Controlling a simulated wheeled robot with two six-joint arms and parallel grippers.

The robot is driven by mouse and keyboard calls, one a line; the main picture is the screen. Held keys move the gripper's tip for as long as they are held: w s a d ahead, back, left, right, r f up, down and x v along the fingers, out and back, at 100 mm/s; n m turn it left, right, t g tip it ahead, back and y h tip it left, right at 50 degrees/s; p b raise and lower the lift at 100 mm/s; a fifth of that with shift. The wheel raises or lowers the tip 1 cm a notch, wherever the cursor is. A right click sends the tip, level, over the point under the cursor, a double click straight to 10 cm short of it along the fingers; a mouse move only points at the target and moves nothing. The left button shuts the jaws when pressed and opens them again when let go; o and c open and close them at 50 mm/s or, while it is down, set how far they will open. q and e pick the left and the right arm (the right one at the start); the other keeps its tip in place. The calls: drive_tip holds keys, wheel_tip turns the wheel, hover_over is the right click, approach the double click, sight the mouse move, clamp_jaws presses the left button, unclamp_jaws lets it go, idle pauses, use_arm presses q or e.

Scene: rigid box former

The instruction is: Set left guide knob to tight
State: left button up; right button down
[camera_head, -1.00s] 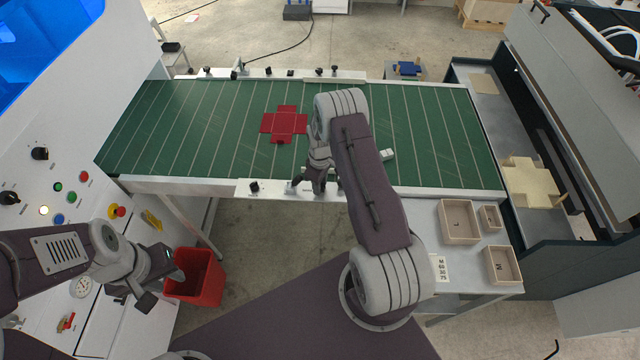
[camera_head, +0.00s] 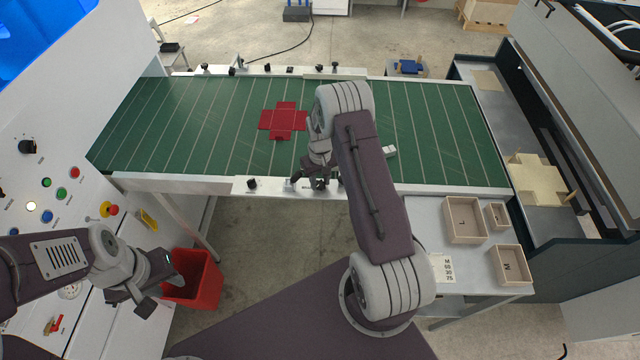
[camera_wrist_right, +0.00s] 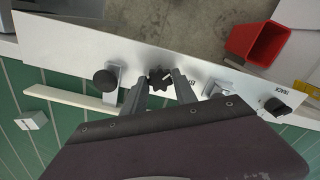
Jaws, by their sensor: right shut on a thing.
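A black star-shaped knob (camera_wrist_right: 158,78) stands on the white near rail (camera_wrist_right: 60,45) of the green conveyor. My right gripper (camera_wrist_right: 160,88) is around it, one finger on each side, and is shut on it. In the head view my right gripper (camera_head: 318,184) is at the near rail, and its own fingers and arm hide most of the knob. A round black knob (camera_wrist_right: 105,80) on a bracket is beside it in the wrist view. The knob's setting cannot be read. My left gripper (camera_head: 160,285) is open and empty near the white cabinet.
A red cardboard cross (camera_head: 283,121) lies flat on the green conveyor (camera_head: 200,110). Another black knob (camera_head: 252,184) is on the near rail to the left. A red bin (camera_head: 196,280) stands below my left gripper. Wooden trays (camera_head: 464,220) are on the table at right.

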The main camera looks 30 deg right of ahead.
sight(320, 184)
drive_tip(key=m+b, duration=0.2)
drive_tip(key=m, duration=0.3)
drive_tip(key=shift+m, duration=0.3)
drive_tip(key=m+b, duration=0.1)
drive_tip(key=m, duration=0.3)
drive_tip(key=shift+m, duration=0.4)
drive_tip(key=shift+r+m+b, duration=0.1)
drive_tip(key=shift+m+b, duration=0.2)
drive_tip(key=c, duration=1)
unclamp_jaws()
drive_tip(key=shift+r, duration=0.1)
wheel_tip(320, 184, up, 9)
drive_tip(key=b, duration=0.2)
